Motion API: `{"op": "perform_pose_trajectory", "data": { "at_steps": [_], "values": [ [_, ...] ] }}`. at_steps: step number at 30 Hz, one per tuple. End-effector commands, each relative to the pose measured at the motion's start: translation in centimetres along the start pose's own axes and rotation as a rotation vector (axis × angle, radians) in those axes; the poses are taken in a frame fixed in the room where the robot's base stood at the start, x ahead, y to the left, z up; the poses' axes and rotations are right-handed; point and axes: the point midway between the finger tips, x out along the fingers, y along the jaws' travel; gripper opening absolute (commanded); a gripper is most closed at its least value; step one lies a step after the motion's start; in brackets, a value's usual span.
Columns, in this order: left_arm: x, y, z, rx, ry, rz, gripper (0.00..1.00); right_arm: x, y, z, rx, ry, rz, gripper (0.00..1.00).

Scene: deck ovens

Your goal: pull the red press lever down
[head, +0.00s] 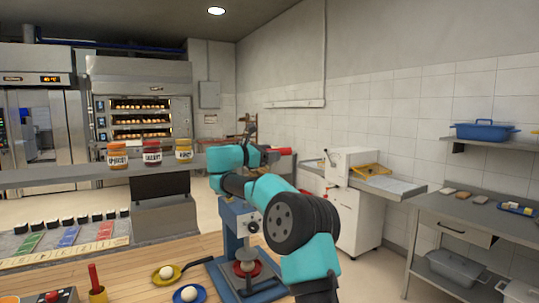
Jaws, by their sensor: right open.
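A blue press (229,226) stands on the wooden table at bottom centre, with a white ball of dough in a red dish at its base. The red lever (281,151) shows as a short red grip, roughly level, above and to the right of the press. My right gripper (267,154) is at the left end of the red grip, open; its fingers are small and dark, and I cannot tell whether they touch or surround the grip. My right arm hides the lever's link to the press and part of the press. My left gripper is not in view.
On the wooden table (130,275) are a yellow dish (165,282) and a blue dish (180,295), each with a white ball, a yellow cup (98,296) with a red stick, and a red button. Jars stand on a grey shelf behind. A steel bench is at right.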

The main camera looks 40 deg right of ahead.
Motion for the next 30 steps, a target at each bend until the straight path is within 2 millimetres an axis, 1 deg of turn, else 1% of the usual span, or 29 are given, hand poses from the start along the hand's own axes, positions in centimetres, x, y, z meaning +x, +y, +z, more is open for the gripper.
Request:
{"op": "perform_pose_trajectory", "data": {
  "at_steps": [2,19,20,30],
  "values": [
    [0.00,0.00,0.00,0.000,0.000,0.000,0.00,-0.01,0.00,0.01,0.000,0.000,0.000,0.56],
    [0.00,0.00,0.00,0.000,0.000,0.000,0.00,-0.03,0.00,0.00,0.000,0.000,0.000,0.01],
    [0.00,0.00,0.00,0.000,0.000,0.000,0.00,-0.03,0.00,0.00,0.000,0.000,0.000,0.00],
    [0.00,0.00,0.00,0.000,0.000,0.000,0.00,0.24,-0.31,-0.02,0.004,-0.001,-0.003,0.00]
  ]
}}
